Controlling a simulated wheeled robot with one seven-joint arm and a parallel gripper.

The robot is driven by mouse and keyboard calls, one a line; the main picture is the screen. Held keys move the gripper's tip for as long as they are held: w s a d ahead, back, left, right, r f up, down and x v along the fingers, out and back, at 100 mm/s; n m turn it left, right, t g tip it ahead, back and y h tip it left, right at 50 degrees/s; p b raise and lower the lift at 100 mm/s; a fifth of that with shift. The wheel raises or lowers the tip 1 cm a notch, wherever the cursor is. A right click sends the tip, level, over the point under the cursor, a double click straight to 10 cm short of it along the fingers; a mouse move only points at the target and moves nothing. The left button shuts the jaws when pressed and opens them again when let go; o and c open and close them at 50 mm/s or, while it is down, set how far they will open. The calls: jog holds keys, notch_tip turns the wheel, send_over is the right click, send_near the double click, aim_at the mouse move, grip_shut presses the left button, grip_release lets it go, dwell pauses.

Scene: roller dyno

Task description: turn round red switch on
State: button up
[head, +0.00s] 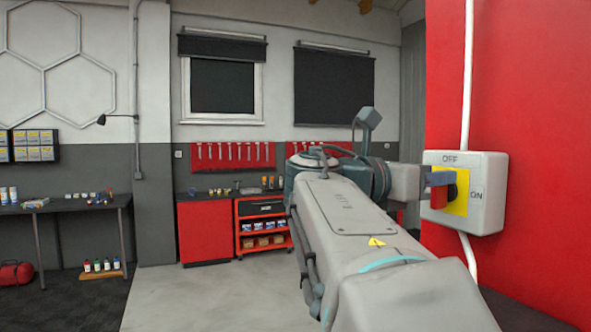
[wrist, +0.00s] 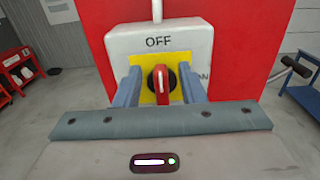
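The round red switch (wrist: 161,86) sits on a yellow plate (wrist: 148,98) on a white box marked OFF at the top and ON at the right. Its red handle stands upright, pointing to OFF, in the wrist view. The white switch box (head: 492,200) is fixed to a red wall in the head view. My gripper (wrist: 161,80) has its two blue-grey fingers apart, one on each side of the red handle. A gap shows between each finger and the handle. In the head view my gripper (head: 438,192) reaches the box from the left and hides part of the switch.
A white conduit (head: 467,80) runs up and down the red wall (head: 545,130) at the box. A red tool cart (head: 264,228), a red cabinet (head: 205,232) and a dark table (head: 75,203) stand farther back at the left. The grey floor between is clear.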

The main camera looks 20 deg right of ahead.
jog(key=shift+d, duration=0.4)
grip_shut()
